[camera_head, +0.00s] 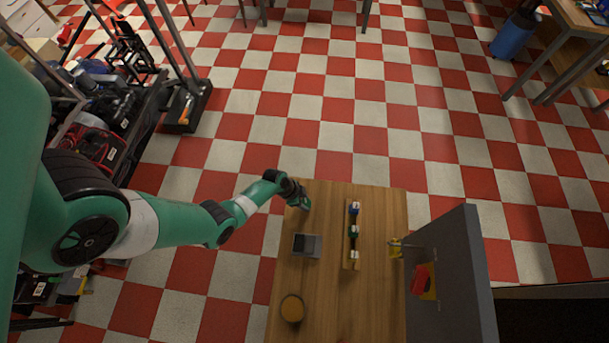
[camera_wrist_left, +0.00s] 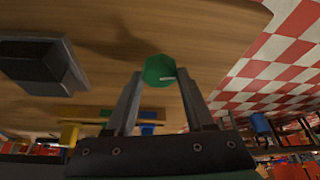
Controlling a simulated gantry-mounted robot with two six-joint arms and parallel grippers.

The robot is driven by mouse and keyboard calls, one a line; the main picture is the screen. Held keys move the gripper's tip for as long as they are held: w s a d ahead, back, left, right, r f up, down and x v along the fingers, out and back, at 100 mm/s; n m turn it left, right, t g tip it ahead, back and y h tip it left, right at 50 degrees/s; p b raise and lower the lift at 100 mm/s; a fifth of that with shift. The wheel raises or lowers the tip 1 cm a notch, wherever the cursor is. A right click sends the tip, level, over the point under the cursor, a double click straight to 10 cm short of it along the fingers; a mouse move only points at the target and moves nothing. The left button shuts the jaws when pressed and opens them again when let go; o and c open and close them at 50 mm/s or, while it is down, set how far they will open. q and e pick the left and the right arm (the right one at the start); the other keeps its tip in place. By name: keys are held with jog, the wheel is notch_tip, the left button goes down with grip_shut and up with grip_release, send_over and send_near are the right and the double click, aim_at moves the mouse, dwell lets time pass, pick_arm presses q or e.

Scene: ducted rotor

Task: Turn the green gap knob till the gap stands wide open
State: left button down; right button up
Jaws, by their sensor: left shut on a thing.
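The green gap knob (camera_wrist_left: 159,69) shows in the left wrist view as a faceted green disc with a small white mark pointing to the right. My left gripper (camera_wrist_left: 158,78) has one finger on each side of it and is shut on it. In the head view my left gripper (camera_head: 303,203) is at the far left corner of the wooden table (camera_head: 380,305), and the knob is mostly hidden there by the gripper. The gap itself cannot be made out in either view. My right gripper is not in view.
A grey and black box (camera_head: 306,245) sits nearby on the table. A narrow wooden strip (camera_head: 346,262) carries small coloured pieces. A tall grey panel (camera_head: 465,270) with a red part (camera_head: 420,279) stands at the right.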

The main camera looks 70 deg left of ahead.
pick_arm(q)
jog(key=shift+m+g+h, duration=0.3)
jog(key=shift+m+h, duration=0.2)
jog(key=shift+m, duration=0.8)
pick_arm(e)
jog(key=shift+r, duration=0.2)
pick_arm(q)
jog(key=shift+m, duration=0.3)
jog(key=shift+c, duration=1.3)
grip_release()
jog(key=shift+a, duration=0.1)
jog(key=shift+p, duration=0.3)
